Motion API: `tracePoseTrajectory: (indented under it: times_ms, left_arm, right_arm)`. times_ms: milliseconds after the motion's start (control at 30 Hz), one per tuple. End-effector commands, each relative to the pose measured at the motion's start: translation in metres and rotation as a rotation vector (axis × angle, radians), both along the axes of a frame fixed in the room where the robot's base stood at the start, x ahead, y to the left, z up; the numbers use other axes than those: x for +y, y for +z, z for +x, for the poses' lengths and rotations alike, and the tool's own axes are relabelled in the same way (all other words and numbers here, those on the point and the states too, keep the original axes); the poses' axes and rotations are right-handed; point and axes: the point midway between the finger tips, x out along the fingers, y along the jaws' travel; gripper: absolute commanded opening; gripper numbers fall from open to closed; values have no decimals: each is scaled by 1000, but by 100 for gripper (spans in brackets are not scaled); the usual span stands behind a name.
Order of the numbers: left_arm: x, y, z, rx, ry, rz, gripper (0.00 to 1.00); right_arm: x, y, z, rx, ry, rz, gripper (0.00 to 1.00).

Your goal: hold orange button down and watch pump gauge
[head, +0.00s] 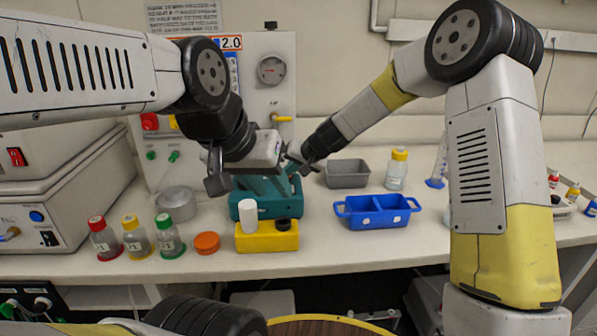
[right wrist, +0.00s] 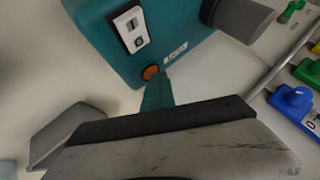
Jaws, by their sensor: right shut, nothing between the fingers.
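The teal pump (head: 247,208) stands on the bench, partly hidden by my grippers in the head view. Its orange button (right wrist: 150,72) shows low on its face in the right wrist view, below a white rocker switch (right wrist: 130,28). My right gripper (right wrist: 160,80) is shut and empty, its tip close beside the button. I cannot tell whether they touch or whether the button is pressed in. My left gripper (head: 245,172) hangs over the pump; its fingers blend with the pump, so their opening is unclear. The round gauge (head: 271,70) is unobstructed on the back panel; its reading is too small.
A yellow block (head: 267,243) with a white cylinder stands before the pump. Capped bottles (head: 104,243) and an orange lid (head: 207,243) are to the left. A blue tray (head: 376,222), grey bin (head: 347,166) and yellow-capped bottle (head: 397,168) stand to the right.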

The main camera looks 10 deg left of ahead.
Motion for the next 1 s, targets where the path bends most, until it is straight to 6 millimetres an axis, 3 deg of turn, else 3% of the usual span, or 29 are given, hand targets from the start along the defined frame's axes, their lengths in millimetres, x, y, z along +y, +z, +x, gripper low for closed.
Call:
tracePoseTrajectory:
  times_ms: [567,1000]
  left_arm:
    - [0,0,0,0,0,0,36]
    - [0,0,0,0,0,0,36]
  right_arm:
    - [0,0,0,2,1,-1,0]
    - [0,17,0,1,1,0,0]
